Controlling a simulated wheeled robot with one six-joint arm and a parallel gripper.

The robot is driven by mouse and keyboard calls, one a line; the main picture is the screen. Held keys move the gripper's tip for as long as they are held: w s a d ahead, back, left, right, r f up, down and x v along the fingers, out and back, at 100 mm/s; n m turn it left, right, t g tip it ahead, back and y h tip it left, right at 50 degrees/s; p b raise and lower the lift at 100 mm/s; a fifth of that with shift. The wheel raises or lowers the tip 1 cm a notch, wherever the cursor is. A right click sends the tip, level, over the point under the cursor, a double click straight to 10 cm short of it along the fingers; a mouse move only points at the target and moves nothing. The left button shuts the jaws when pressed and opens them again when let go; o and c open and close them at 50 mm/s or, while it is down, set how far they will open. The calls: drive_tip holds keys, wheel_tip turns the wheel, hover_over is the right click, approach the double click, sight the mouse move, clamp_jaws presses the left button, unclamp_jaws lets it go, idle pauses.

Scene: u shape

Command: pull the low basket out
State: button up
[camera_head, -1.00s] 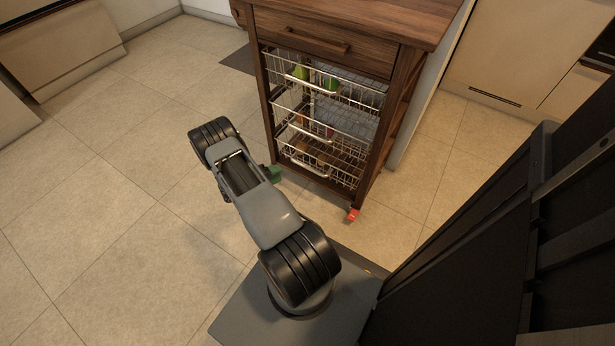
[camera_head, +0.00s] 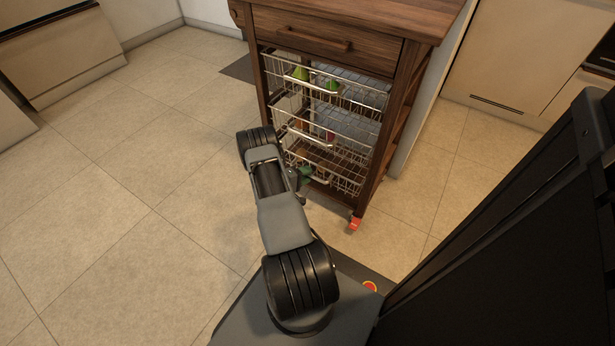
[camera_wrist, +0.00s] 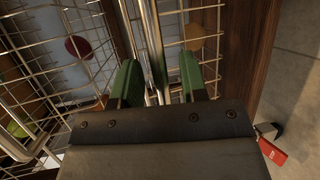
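The low basket (camera_head: 345,182) is the bottom wire basket in the wooden cart, under two others. Its front left part is hidden behind my arm in the head view. My gripper (camera_wrist: 160,78) has green fingers that stand apart in the wrist view, with metal rods between them at the basket front. I cannot tell whether the fingers touch the rods. The low basket also shows in the wrist view (camera_wrist: 208,18), with a round orange-brown item (camera_wrist: 194,37) beyond the wires. In the head view my gripper (camera_head: 304,175) is at the lower left of the cart front.
The middle basket (camera_head: 345,127) and the top basket (camera_head: 365,92) hold colourful items. A wooden drawer (camera_head: 320,40) is above them. A red caster (camera_head: 355,224) is under the cart's front right leg. Open tiled floor (camera_head: 130,215) lies to the left.

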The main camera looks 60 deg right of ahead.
drive_tip(key=shift+s+d+f, duration=0.1)
drive_tip(key=shift+s+d, duration=0.1)
drive_tip(key=shift+d, duration=0.3)
drive_tip(key=shift+c, duration=0.2)
clamp_jaws()
